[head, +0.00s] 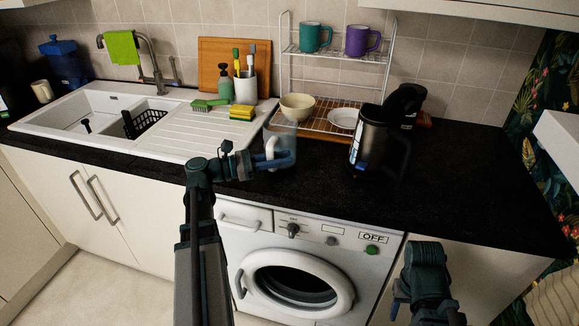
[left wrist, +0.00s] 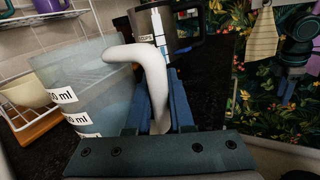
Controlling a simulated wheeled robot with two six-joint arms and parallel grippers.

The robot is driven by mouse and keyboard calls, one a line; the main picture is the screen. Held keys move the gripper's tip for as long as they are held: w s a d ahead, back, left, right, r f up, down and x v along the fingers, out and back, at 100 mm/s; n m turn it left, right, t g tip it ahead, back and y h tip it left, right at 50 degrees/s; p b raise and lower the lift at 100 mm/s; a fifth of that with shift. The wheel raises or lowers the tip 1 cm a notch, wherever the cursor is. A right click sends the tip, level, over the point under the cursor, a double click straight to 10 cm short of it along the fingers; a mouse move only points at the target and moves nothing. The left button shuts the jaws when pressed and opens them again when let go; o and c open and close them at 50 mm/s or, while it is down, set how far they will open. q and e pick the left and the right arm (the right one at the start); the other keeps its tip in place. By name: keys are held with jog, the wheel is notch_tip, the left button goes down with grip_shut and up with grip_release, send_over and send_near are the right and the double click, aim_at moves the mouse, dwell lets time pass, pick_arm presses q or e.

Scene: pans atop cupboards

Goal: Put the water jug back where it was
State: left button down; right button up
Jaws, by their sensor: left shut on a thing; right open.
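The water jug (head: 286,132) is a clear, bluish measuring jug with a white handle. It is upright near the counter's front edge, in front of the dish rack. My left gripper (head: 272,160) is shut on its white handle. In the left wrist view the handle (left wrist: 158,75) stands between the blue fingers (left wrist: 160,112), with the jug's clear body (left wrist: 75,85) and its ml labels to the left. I cannot tell whether the jug's base touches the counter. My right gripper (head: 402,298) is open and empty, low in front of the cupboards, partly hidden by its own arm.
A steel kettle (head: 368,142) stands right of the jug, before a black appliance (head: 404,104). The wire rack (head: 334,84) behind holds a bowl (head: 297,107), a plate (head: 343,118) and two mugs. The sink (head: 90,112) is left. The black counter (head: 470,165) is clear at right.

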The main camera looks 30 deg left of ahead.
pick_arm(q)
jog(key=shift+f, duration=0.7)
jog(key=shift+w, duration=0.1)
jog(key=shift+r, duration=0.15)
pick_arm(e)
jog(key=shift+w+d+f, duration=0.3)
jog(key=shift+f, duration=0.3)
pick_arm(q)
jog(key=c, duration=1.2)
grip_release()
jog(key=shift+f, duration=0.2)
jog(key=shift+c, duration=0.2)
jog(key=o, duration=0.4)
jog(key=shift+o, duration=0.2)
pick_arm(e)
jog(key=shift+f, duration=0.1)
pick_arm(q)
jog(key=shift+r, duration=0.1)
